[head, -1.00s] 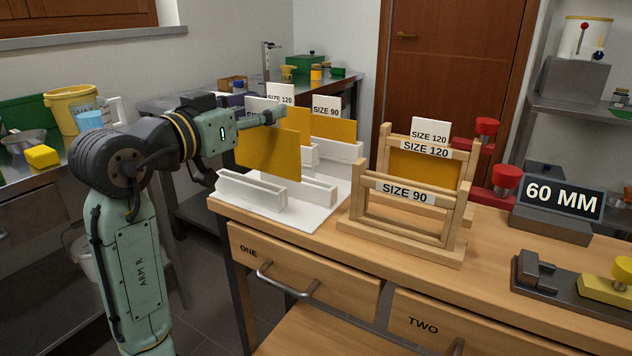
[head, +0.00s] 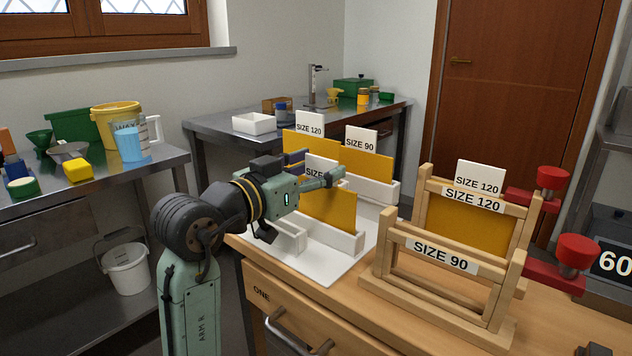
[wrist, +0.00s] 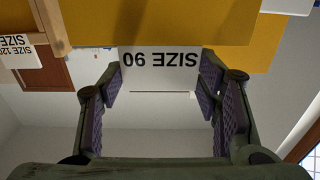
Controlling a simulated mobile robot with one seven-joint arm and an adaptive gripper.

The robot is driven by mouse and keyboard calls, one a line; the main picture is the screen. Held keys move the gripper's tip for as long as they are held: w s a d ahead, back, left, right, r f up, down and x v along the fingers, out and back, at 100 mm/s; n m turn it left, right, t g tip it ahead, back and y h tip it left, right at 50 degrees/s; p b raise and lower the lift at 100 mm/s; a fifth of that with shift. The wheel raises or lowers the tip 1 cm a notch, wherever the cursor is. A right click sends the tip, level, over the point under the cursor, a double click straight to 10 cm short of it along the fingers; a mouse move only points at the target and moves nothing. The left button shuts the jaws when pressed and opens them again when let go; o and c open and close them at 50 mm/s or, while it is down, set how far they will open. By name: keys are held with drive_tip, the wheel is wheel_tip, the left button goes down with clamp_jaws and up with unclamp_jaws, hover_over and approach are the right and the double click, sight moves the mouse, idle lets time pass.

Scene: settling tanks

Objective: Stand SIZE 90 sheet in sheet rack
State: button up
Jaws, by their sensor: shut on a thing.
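The mustard SIZE 90 sheet (head: 330,208) hangs from my gripper (head: 330,180) over the front of the white holder (head: 322,266). In the wrist view its white SIZE 90 tab (wrist: 158,62) sits between my gripper's fingers (wrist: 160,88), upside down. My gripper is shut on this sheet. The sheet's lower edge is partly hidden by a white slot wall, so I cannot tell if it is clear of it. The wooden sheet rack (head: 440,292) stands to the right. Its front SIZE 90 slot is empty; a SIZE 120 sheet (head: 462,225) stands in its rear slot.
Behind the held sheet, a SIZE 120 sheet (head: 300,143) and another SIZE 90 sheet (head: 366,163) stand in the holder. Red clamps (head: 577,252) stand right of the rack. A strip of bare bench lies between holder and rack.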

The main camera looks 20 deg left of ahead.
sight(321, 193)
drive_tip(key=shift+f, duration=1)
drive_tip(key=shift+f, duration=0.2)
drive_tip(key=o, duration=1.2)
drive_tip(key=shift+o, duration=0.2)
